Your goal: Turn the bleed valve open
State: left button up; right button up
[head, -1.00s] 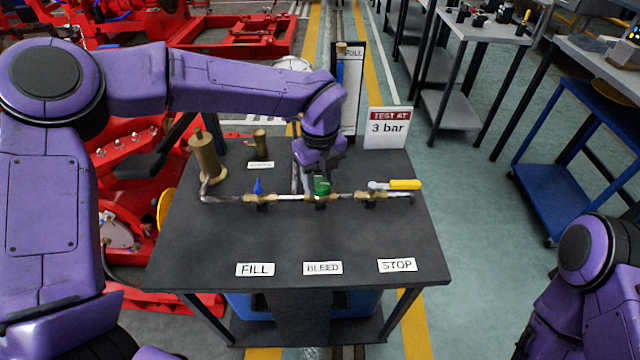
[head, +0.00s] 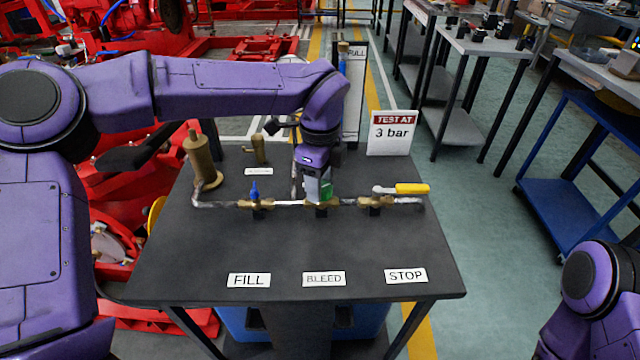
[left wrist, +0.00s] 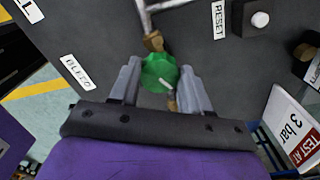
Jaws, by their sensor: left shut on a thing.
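The bleed valve has a green knob (head: 326,191) on the brass pipe run, behind the BLEED label (head: 324,278). The green knob also shows in the left wrist view (left wrist: 160,72). My left gripper (head: 318,190) comes down on it from above and behind. In the left wrist view its two grey fingers (left wrist: 161,82) stand on either side of the knob, shut on it. The head view hides part of the fingers. My right arm shows at the lower right, but its gripper is out of view.
On the same pipe are a blue-handled valve (head: 254,190) on the left and a yellow-handled valve (head: 408,188) on the right. A brass cylinder (head: 199,157) stands at the left. A "TEST AT 3 bar" sign (head: 391,133) stands behind. The bench front (head: 300,245) is clear apart from labels.

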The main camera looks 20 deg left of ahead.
pick_arm(q)
jog(key=shift+r, duration=0.1)
dwell(0.3)
jog(key=o, duration=1.1)
jog(key=shift+c, duration=0.2)
notch_tip(320, 180, up, 10)
jog(key=shift+r+p, duration=0.25)
jog(key=shift+p, duration=0.1)
